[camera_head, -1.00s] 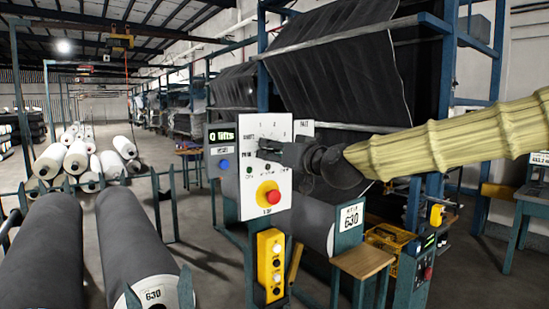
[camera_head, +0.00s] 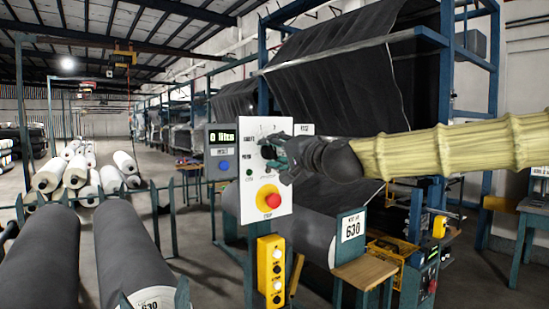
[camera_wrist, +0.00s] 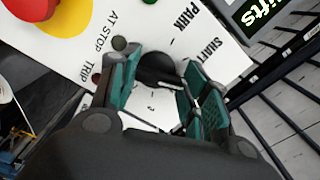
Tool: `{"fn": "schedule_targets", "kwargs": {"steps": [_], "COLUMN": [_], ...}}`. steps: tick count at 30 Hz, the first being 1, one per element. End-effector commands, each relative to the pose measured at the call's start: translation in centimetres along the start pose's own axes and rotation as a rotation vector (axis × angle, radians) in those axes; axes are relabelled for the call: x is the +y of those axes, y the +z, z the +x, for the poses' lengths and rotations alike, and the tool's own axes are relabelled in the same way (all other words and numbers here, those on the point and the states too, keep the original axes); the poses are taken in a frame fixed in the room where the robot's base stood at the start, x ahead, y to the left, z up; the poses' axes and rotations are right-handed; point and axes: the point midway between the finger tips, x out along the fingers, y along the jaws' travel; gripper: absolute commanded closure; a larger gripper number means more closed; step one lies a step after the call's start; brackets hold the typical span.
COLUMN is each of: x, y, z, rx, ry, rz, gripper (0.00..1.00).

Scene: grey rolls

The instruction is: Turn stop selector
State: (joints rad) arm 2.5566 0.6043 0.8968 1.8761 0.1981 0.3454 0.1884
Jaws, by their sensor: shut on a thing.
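The stop selector is a round black knob (camera_wrist: 157,70) on a white control panel (camera_head: 253,205). In the wrist view it sits between my gripper's two teal-padded fingers (camera_wrist: 159,79), which close on it from both sides. Printed words around it include PARK, AT STOP and TRIP. Part of the dial's numbers is hidden by my gripper. In the head view my gripper (camera_head: 275,153) reaches the panel from the right and covers most of the knob. The pointer's exact setting cannot be told.
A red button on a yellow plate (camera_head: 268,198) sits below the selector. A grey display box (camera_head: 222,150) with a blue button is left of the panel. A yellow button box (camera_head: 270,265) hangs below. Dark fabric rolls (camera_head: 130,250) lie left; a wooden stool (camera_head: 365,268) stands right.

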Motion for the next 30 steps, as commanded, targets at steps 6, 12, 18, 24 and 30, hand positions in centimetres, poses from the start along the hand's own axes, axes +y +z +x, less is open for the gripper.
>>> {"fn": "schedule_targets", "kwargs": {"steps": [6,12,18,24,30], "x": [0.18,0.17,0.11,0.05,0.06], "y": [-0.07,-0.20,-0.26,-0.30,-0.36], "z": [0.01,0.01,-0.01,0.01,0.03], "rx": [0.000,0.001,0.001,0.001,0.001], "ry": [0.000,0.000,0.000,0.000,0.001], "rz": [0.208,0.390,0.541,0.648,0.708], "gripper": [0.78,0.78,0.78,0.78,0.78]}}
